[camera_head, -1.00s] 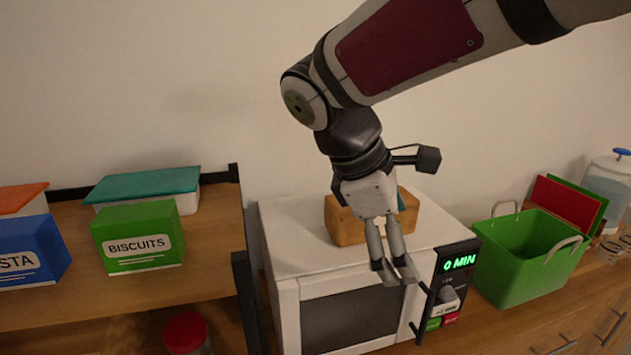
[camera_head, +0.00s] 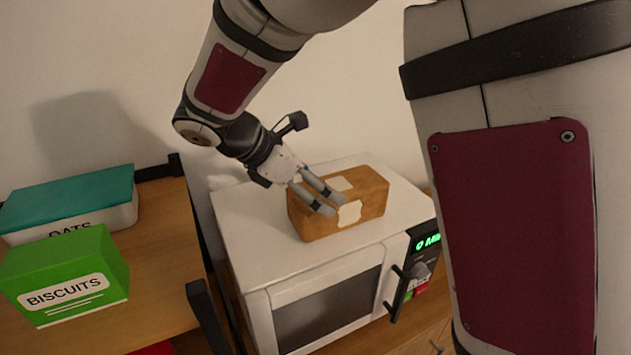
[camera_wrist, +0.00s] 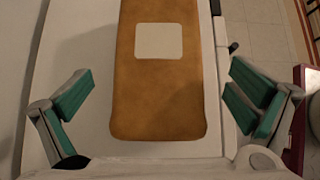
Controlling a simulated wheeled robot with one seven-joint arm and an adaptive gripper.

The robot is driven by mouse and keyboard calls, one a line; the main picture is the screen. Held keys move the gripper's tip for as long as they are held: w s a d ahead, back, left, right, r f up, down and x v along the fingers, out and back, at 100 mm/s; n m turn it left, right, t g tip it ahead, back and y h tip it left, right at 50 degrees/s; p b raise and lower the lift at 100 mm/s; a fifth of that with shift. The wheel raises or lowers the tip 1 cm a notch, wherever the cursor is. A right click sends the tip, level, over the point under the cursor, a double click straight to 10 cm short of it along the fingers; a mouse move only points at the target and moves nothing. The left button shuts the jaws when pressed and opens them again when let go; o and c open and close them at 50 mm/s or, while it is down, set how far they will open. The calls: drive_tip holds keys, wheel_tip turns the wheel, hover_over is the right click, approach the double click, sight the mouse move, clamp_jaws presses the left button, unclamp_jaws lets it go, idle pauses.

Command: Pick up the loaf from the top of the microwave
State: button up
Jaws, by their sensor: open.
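The brown loaf (camera_head: 365,207) with pale square patches lies on top of the white microwave (camera_head: 250,235), toward its right half. It also shows in the wrist view (camera_wrist: 160,90), running up the middle of the picture between the fingers. My gripper (camera_head: 331,202) is above the loaf's left part in the head view, with its fingers overlapping the loaf in the picture. In the wrist view my gripper (camera_wrist: 158,108) is open, with one green-padded finger on each side of the loaf and a gap on both sides. The loaf is not held.
A green biscuits box (camera_head: 65,275) and a teal-lidded oats container (camera_head: 75,205) stand on the wooden shelf at left. A black bracket (camera_head: 205,310) rises between shelf and microwave. The microwave's left top is bare. My arm hides the right side.

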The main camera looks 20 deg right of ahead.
drive_tip(key=shift+p+x, duration=0.65)
drive_tip(key=shift+x, duration=2.75)
drive_tip(key=shift+c, duration=0.6)
drive_tip(key=c, duration=1.4)
